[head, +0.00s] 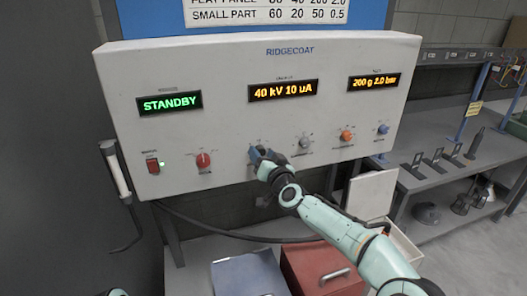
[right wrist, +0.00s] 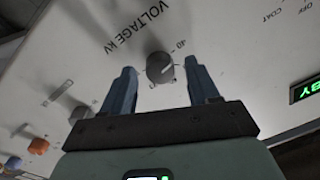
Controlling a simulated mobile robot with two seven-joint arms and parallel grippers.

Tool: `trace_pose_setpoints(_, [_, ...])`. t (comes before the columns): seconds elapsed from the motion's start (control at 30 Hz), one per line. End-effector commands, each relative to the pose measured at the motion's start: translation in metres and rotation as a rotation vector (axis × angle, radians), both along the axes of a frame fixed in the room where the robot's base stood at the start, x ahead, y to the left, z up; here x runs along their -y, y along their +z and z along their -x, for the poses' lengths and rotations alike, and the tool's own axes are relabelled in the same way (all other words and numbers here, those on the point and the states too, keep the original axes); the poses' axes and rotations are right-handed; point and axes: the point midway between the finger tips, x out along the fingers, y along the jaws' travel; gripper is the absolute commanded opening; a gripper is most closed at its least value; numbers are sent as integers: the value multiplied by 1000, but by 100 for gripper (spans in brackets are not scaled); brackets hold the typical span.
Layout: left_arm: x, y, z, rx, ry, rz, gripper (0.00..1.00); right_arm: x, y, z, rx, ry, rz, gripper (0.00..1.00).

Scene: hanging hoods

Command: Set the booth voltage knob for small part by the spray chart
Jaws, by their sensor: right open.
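The voltage knob (right wrist: 160,67) is a dark grey round knob with a light pointer line, under the "VOLTAGE kV" lettering in the right wrist view. A "40" mark shows beside it. My right gripper (right wrist: 160,72) is open, one finger on each side of the knob; contact is unclear. In the head view, my right gripper (head: 260,155) covers most of the knob. The voltage display (head: 283,91) reads 40 kV 10 uA. The spray chart (head: 267,12) is cut off at the top; its small part row reads 60, 20, 50, 0.5. My left gripper is out of view.
The panel (head: 230,65) also carries a STANDBY display (head: 170,103), a red switch (head: 153,166), a red knob (head: 203,160), a grey knob (head: 305,143), an orange knob (head: 346,135) and a blue knob (head: 383,129). A hose-like cable (head: 215,234) hangs below. A shelf (head: 440,175) stands right.

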Motion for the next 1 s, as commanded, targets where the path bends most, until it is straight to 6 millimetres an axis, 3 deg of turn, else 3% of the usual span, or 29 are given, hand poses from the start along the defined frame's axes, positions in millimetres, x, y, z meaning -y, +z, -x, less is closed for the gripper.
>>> trace_pose_setpoints(0.3, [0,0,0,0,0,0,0,-1,-2,-2,-1,-1,0,57])
trace_pose_setpoints(0.47, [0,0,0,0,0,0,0,-1,-2,-2,-1,-1,0,5])
trace_pose_setpoints(1.0, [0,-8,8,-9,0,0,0,0,-3,-1,-42,-1,-128,4])
